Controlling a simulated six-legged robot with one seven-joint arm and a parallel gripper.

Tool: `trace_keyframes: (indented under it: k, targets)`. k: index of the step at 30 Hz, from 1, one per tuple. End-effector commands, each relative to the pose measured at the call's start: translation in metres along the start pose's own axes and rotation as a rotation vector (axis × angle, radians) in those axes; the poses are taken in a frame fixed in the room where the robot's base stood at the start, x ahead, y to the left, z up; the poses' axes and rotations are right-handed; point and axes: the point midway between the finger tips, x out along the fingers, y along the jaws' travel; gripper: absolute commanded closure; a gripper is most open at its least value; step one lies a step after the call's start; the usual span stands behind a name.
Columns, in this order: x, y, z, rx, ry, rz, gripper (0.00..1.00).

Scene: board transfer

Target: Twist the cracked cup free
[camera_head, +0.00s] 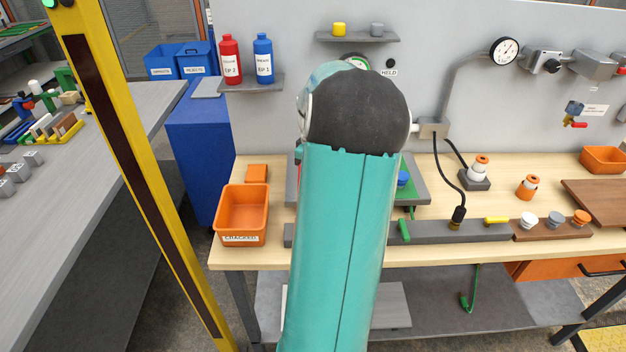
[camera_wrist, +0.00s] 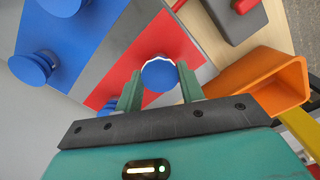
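The cracked cup (camera_wrist: 160,75) is a round blue cup with a jagged white rim, seen in the wrist view over a red patch of the board (camera_wrist: 186,47). The two green fingers of my gripper (camera_wrist: 159,80) stand on either side of it. The cup fills the gap and the fingers appear to touch its sides. Its underside and mount are hidden. In the head view my arm hides the gripper and most of the board (camera_head: 420,190). The orange bin labelled CRACKED (camera_head: 241,210) stands left of my arm; it also shows at the right of the wrist view (camera_wrist: 270,80).
Other blue cups (camera_wrist: 33,68) sit on the board's blue patch. A grey strip with a black cable plug (camera_head: 457,218) runs along the bench front. Red and blue bottles (camera_head: 230,60) stand on a shelf behind. A yellow post (camera_head: 130,150) rises at the left.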

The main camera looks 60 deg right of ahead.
Motion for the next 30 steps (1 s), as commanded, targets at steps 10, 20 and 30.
trace_keyframes:
  k: [10, 20, 30]
  targets:
    - [0.001, 0.0, 0.0, 0.007, 0.001, 0.0, 0.36]
    - [-0.027, 0.001, 0.0, 0.007, 0.002, 0.004, 0.36]
    - [-0.101, 0.0, -0.001, 0.007, 0.003, 0.003, 0.36]
